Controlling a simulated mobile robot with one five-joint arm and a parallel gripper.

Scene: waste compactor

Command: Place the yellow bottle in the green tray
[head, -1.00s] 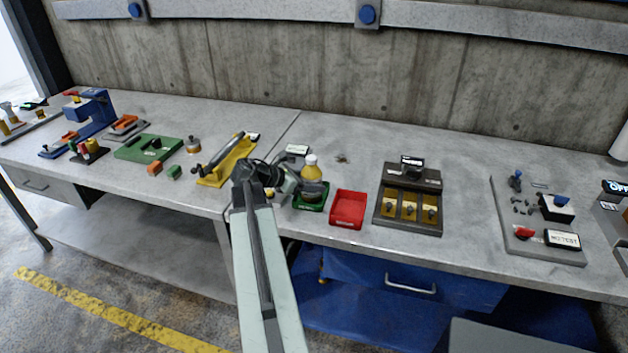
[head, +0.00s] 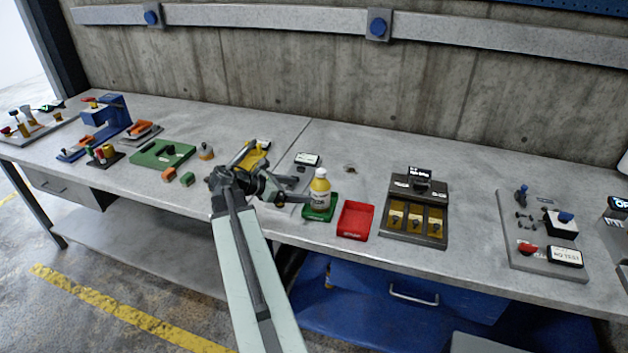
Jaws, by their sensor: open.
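The yellow bottle (head: 320,188), with a white cap and a pale label, stands upright in the green tray (head: 318,214) on the workbench. My gripper (head: 303,188) is open and empty, just left of the bottle, with a small gap between them. The arm reaches up from the bottom of the picture and hides part of the bench behind it.
A red tray (head: 355,220) sits right beside the green tray. A dark fixture with yellow bins (head: 415,212) stands further right. A yellow device (head: 254,158) is partly behind my arm. The bench beyond the trays is mostly clear.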

